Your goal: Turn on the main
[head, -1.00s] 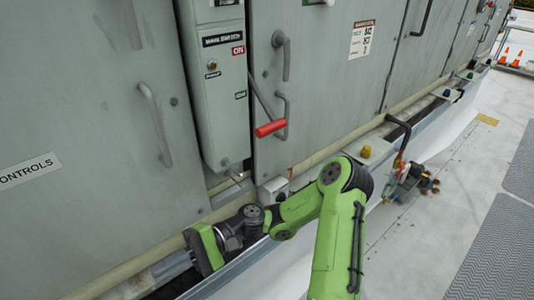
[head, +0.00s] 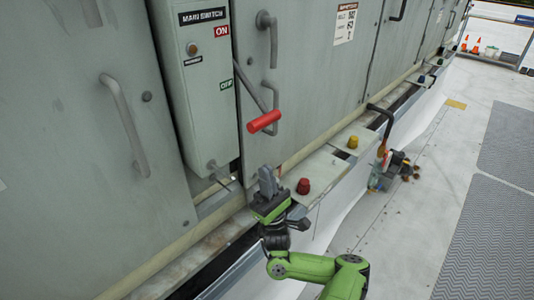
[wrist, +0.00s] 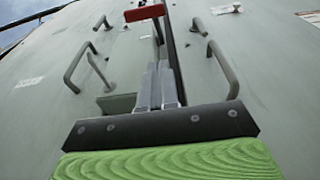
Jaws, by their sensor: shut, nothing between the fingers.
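The main switch box (head: 182,110) is a tall grey-green box on the cabinet wall, labelled "MAIN SWITCH", with a red ON label (head: 222,31) above and a green OFF label (head: 227,83) below. Its lever has a red grip (head: 264,121) and hangs at the box's right side, a little below the OFF label. My gripper (head: 267,170) points up, below the red grip and apart from it. In the wrist view the closed fingers (wrist: 160,72) point towards the red grip (wrist: 145,13) at the top. Nothing is between the fingers.
A door handle (head: 270,40) stands out right of the box, and a long handle (head: 125,115) on the left door. A ledge below carries a red knob (head: 303,186) and a yellow knob (head: 352,142).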

